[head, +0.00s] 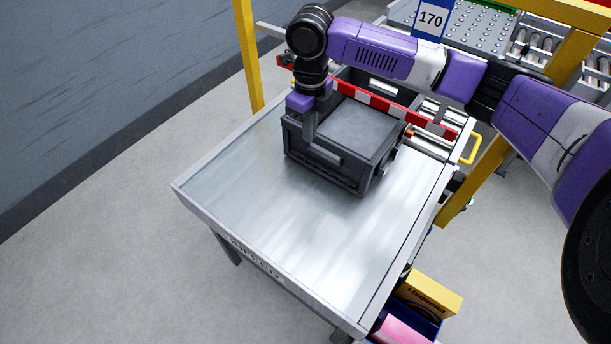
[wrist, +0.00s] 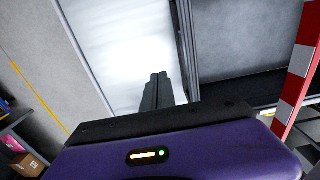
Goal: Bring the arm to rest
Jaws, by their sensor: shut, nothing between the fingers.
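My gripper (head: 309,132) points down at the near left side of a dark grey crate (head: 325,172). Its fingers are together with nothing between them. In the wrist view the closed fingers (wrist: 157,90) show against the bright metal table top, just left of the crate's wall (wrist: 186,45). I cannot tell whether they touch the crate. My purple and white arm reaches in from the right, over the crate and the table's far right part.
The metal table (head: 235,185) is bare in front of the crate. A red and white striped bar (head: 385,103) runs behind it. Yellow posts (head: 249,55) stand at the far corner and right. A roller conveyor (head: 540,45) lies beyond. A yellow box (head: 430,292) sits below right.

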